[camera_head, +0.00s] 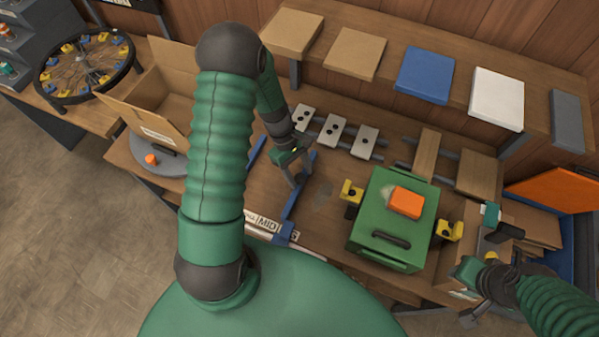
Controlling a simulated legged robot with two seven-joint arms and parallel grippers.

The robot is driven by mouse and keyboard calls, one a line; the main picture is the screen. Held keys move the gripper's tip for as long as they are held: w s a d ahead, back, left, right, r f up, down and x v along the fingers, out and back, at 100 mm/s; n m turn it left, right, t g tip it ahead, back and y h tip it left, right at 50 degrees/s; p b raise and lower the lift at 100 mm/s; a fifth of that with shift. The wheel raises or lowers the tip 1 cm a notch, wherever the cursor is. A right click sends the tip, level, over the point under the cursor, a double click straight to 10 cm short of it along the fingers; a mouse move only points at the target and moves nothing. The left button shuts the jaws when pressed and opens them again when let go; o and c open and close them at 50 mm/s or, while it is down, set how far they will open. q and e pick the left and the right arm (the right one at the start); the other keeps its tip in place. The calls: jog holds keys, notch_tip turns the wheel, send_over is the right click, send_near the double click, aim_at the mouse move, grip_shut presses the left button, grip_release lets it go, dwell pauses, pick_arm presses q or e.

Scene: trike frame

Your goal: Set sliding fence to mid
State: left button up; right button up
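The sliding fence appears as a blue bar (290,208) standing across the bench, with a blue block (283,236) at its near end by a white scale strip (262,222). The word MID is readable on the strip, left of the block; other labels are partly hidden by my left arm. My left gripper (298,180) points down at the fence's upper part, its grey fingers apart. I cannot tell whether they touch the bar. My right gripper (472,318) is at the lower right, away from the fence; its fingers are unclear.
A green box (379,245) with an orange block (406,203) stands right of the fence. Grey plates with holes (333,132) lie behind it. An open cardboard box (165,99) is at left. Bare bench lies between the fence and green box.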

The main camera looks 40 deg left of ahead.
pick_arm(q)
jog(key=s+v, duration=0.1)
jog(key=v, duration=1.5)
jog(key=shift+w+a+r+b, duration=0.2)
jog(key=shift+w+r+b, duration=0.15)
jog(key=shift+w, duration=0.2)
